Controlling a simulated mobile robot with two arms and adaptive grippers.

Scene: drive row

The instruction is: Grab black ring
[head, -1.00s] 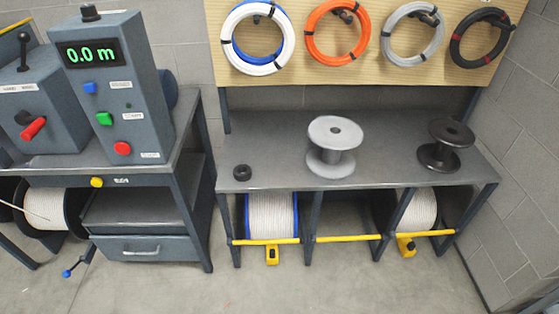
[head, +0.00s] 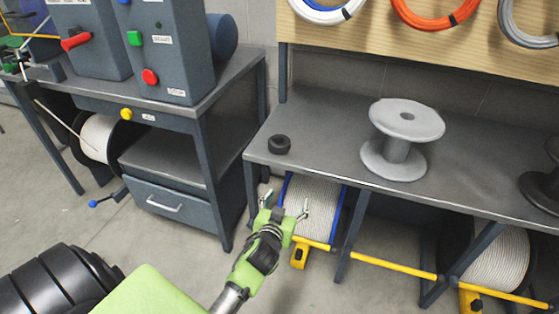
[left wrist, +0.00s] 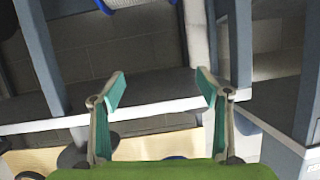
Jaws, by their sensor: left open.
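The small black ring (head: 279,144) lies flat on the grey bench (head: 320,125), near its front left corner. My left gripper (head: 286,203) is open and empty in front of the bench, below the ring in the picture and apart from it. Its two spread fingers (left wrist: 160,88) show in the left wrist view with nothing between them. I cannot make out the ring for sure in that view. My right gripper is not in view.
A grey empty spool (head: 405,120) stands right of the ring, and a black spool (head: 541,190) at the right edge. A blue-rimmed cable reel (head: 312,205) sits under the bench behind my gripper. A control-box table (head: 185,85) stands at left.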

